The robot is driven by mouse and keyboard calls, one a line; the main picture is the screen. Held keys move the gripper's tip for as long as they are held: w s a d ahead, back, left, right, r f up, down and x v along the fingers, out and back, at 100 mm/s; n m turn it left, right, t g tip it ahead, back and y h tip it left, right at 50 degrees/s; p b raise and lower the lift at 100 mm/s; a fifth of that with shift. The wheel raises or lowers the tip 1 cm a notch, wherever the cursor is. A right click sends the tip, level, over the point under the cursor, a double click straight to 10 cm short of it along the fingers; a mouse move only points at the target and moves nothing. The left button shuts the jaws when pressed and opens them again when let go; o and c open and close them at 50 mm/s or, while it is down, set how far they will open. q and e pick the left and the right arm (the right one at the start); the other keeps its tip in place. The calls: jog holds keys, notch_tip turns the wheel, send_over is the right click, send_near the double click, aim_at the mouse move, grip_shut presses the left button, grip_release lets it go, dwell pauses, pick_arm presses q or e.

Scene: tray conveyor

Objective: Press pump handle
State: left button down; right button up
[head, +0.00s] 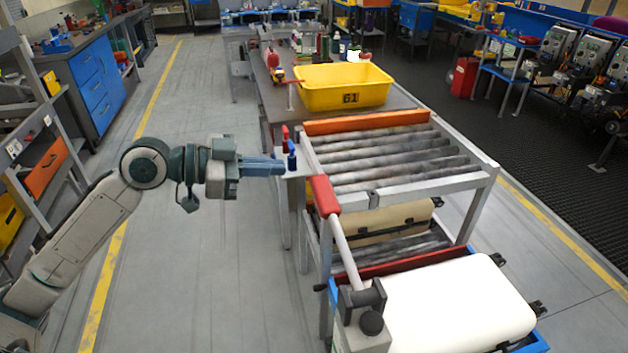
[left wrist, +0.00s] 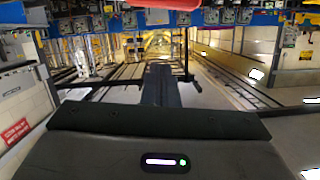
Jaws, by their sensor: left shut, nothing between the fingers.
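The pump handle (head: 326,196) has a red grip on a pale rod. The rod slants up from a dark pump body (head: 366,310) at the lower right in the head view. My left gripper (head: 279,168) is shut and empty. It points right, level with the side of the roller conveyor, above and left of the red grip and apart from it. Its tips are close to a small blue lever (head: 291,158); I cannot tell if they touch. The shut fingers also show in the left wrist view (left wrist: 160,85). My right gripper is not in view.
A small red lever (head: 285,137) stands behind the blue one. The roller conveyor (head: 481,182) has an orange bar at its back. A tan case (head: 385,224) and a white case (head: 450,300) lie lower down. A yellow bin (head: 345,78) sits behind. The floor at left is clear.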

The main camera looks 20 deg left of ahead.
aim_at(314, 185)
pick_arm(q)
jog(key=w+d+f+p, duration=0.1)
jog(key=d, duration=0.1)
jog(key=w+d+f+p, duration=0.1)
jog(key=w+d+f, duration=0.1)
jog(key=w+d+f+p, duration=0.1)
jog(key=w+d+p, duration=0.1)
jog(key=shift+w+d+f, duration=0.1)
jog(key=shift+d+f, duration=0.2)
jog(key=shift+f, duration=0.05)
jog(key=shift+a+f, duration=0.15)
jog(key=shift+f, duration=0.45)
